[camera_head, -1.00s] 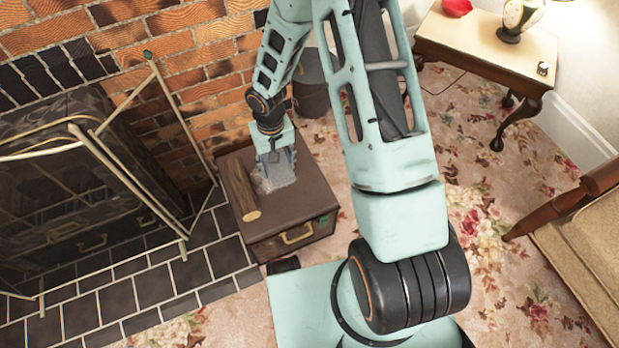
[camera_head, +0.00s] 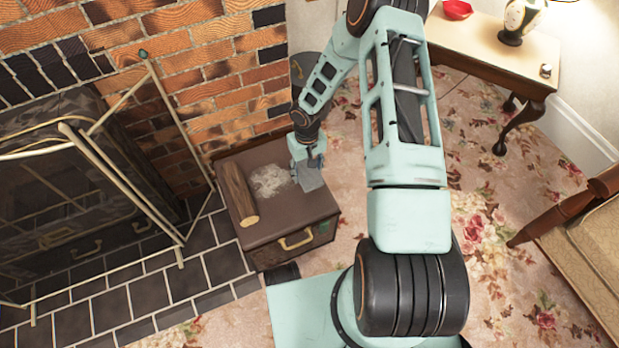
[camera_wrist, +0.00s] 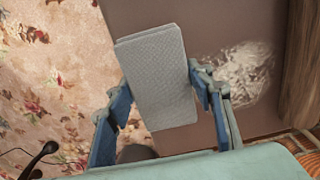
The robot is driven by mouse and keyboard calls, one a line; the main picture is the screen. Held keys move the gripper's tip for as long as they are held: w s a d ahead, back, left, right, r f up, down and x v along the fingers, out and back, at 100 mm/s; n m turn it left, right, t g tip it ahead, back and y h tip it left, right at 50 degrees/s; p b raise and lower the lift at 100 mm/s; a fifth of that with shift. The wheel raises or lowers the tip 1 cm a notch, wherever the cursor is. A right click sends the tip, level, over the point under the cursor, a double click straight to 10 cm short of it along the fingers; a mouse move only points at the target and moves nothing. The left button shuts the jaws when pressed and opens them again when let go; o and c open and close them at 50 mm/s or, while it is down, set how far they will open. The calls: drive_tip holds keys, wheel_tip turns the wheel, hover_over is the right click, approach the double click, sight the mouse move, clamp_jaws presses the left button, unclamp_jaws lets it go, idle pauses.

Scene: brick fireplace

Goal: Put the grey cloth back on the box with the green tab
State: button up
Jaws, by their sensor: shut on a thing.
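The brown box (camera_head: 277,228) stands on the floor beside the hearth, with a brass handle and a green tab (camera_head: 324,226) on its front. A pale grey, powdery patch (camera_head: 270,181) lies on its lid; it also shows in the wrist view (camera_wrist: 245,72). My gripper (camera_head: 309,165) is over the lid's right part, shut on the folded grey cloth (camera_head: 312,181). In the wrist view the cloth (camera_wrist: 157,78) sits between the blue fingers of my gripper (camera_wrist: 163,88), partly over the lid's edge and carpet. I cannot tell whether it touches the lid.
A log (camera_head: 238,194) lies on the lid's left part. The fireplace screen (camera_head: 110,165) stands to the left on the dark tiled hearth. A dark bucket (camera_head: 298,72) is behind the box. A side table (camera_head: 480,40) and chair stand to the right, with flowered carpet between.

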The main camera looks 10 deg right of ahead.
sight(310, 177)
drive_tip(key=shift+w+d+f, duration=0.2)
drive_tip(key=shift+d+f, duration=0.1)
drive_tip(key=shift+f, duration=0.15)
drive_tip(key=shift+w+d+f+b, duration=0.15)
drive_tip(key=shift+f+b, duration=0.7)
drive_tip(key=shift+f, duration=0.85)
drive_tip(key=shift+f, duration=0.15)
drive_tip(key=o, duration=1.1)
wheel_tip(310, 177, up, 12)
drive_tip(key=p, duration=0.4)
drive_tip(key=shift+r, duration=0.2)
